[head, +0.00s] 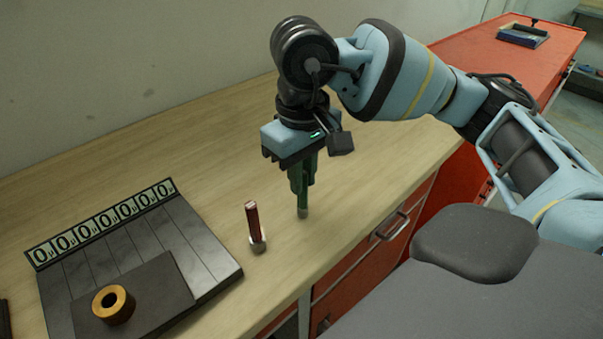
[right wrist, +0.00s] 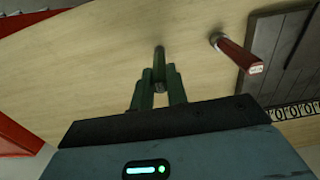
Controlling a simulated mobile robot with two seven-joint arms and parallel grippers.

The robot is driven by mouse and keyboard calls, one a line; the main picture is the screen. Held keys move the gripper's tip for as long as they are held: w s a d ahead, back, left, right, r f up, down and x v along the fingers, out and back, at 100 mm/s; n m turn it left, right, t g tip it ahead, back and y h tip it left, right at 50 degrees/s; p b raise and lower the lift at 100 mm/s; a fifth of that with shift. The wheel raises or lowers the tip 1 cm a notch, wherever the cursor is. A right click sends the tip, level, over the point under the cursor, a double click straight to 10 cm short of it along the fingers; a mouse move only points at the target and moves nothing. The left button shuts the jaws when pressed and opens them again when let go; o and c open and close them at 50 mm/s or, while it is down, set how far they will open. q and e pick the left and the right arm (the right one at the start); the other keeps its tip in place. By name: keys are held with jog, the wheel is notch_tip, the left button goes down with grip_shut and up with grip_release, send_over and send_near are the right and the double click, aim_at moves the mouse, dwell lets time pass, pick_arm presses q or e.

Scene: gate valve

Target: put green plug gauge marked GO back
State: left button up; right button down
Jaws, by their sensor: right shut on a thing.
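The green plug gauge (head: 303,200) is upright below my right gripper (head: 302,178), with its grey metal end pointing down over the wooden bench. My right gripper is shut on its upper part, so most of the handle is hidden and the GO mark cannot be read. I cannot tell whether its lower end touches the bench. In the right wrist view the gauge (right wrist: 160,62) shows between the dark green fingers (right wrist: 158,88). A red plug gauge (head: 253,222) stands upright on the bench to the left, apart from the gripper. My left gripper is out of view.
A dark slatted board (head: 205,243) with a row of number plates (head: 103,222) lies at the left. A brass ring (head: 113,304) sits on its dark pad (head: 165,285). A blue tray (head: 523,36) is on the far red cabinet (head: 470,55). The bench behind is clear.

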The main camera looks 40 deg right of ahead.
jog(key=shift+f, duration=0.25)
jog(key=c, duration=1.4)
grip_release()
jog(key=shift+r, duration=0.1)
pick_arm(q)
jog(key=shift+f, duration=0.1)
